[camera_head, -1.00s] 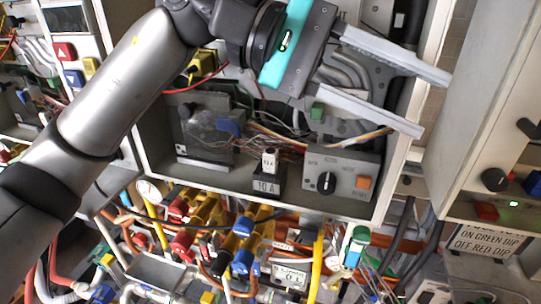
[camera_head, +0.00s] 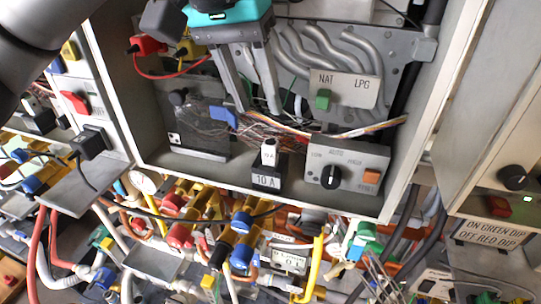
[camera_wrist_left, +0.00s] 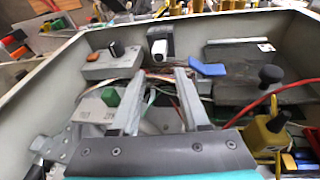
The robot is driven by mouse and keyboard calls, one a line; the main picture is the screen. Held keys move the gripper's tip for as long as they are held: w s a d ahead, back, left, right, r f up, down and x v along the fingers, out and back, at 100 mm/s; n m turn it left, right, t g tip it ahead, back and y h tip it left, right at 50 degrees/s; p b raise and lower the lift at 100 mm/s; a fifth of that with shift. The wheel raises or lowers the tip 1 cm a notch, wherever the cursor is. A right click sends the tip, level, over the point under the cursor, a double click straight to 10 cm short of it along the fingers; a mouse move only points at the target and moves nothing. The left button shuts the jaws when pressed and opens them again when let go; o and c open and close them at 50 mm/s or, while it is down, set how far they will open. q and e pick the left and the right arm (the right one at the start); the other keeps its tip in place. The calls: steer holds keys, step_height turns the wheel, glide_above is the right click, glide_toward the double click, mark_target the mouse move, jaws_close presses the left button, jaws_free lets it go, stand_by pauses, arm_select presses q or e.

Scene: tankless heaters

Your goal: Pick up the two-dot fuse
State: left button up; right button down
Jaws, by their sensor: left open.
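A white fuse (camera_head: 268,152) stands upright in a black holder (camera_head: 266,178) labelled 10 A, on the floor of the open heater cabinet. I cannot make out dots on it. In the left wrist view the white fuse (camera_wrist_left: 158,44) shows beyond the fingertips, in its dark holder. My left gripper (camera_head: 258,109) is open and empty. It hangs inside the cabinet, behind and above the fuse in the head view, with its fingers pointing down. In the left wrist view the gripper (camera_wrist_left: 158,74) has its fingers apart, and the fuse lies roughly in line with the gap.
A grey control box (camera_head: 345,168) with a black knob and orange button is right of the fuse. A dark panel with a blue lever (camera_head: 223,117) is left. Wires (camera_head: 262,130) run behind the fuse. The cabinet rim (camera_head: 290,207) bounds the front.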

mark_target(269, 143)
arm_select(q)
steer(key=p+x, duration=0.1)
steer(key=x, duration=0.5)
steer(key=shift+s+f+p, duration=0.1)
steer(key=shift+f+p, duration=0.2)
steer(key=shift+p, duration=0.1)
steer(key=shift+d+f, duration=0.2)
steer(key=shift+f, duration=0.35)
jaws_close()
